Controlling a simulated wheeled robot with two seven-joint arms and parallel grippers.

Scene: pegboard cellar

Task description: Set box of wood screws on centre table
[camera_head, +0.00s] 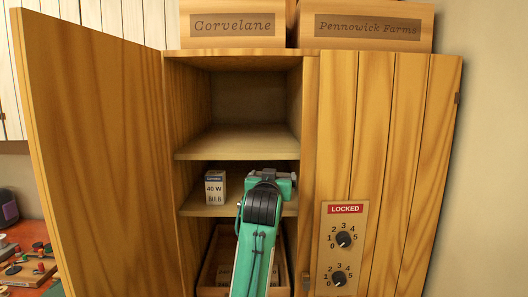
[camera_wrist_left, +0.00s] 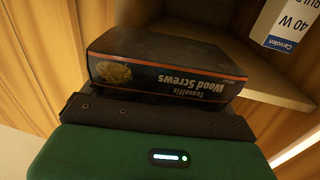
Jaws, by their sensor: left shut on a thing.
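The box of wood screws (camera_wrist_left: 165,68) is dark with an orange edge, a picture of screws and lettering that appears upside down in the left wrist view. My left gripper (camera_head: 271,180) is at the cabinet's middle shelf (camera_head: 205,208) in the head view, shut on this box. The dark jaws (camera_wrist_left: 155,112) show against the box's near side in the wrist view. In the head view the gripper and arm mostly hide the box. My right gripper is not in view. No table is clearly identifiable as the centre table.
A 40 W bulb box (camera_head: 215,187) stands on the same shelf, left of my gripper. The cabinet's left door (camera_head: 95,150) is open; its right door (camera_head: 385,140) is shut, with a LOCKED dial panel (camera_head: 342,250). The upper shelf (camera_head: 240,142) is empty. A wooden bin (camera_head: 223,255) sits below.

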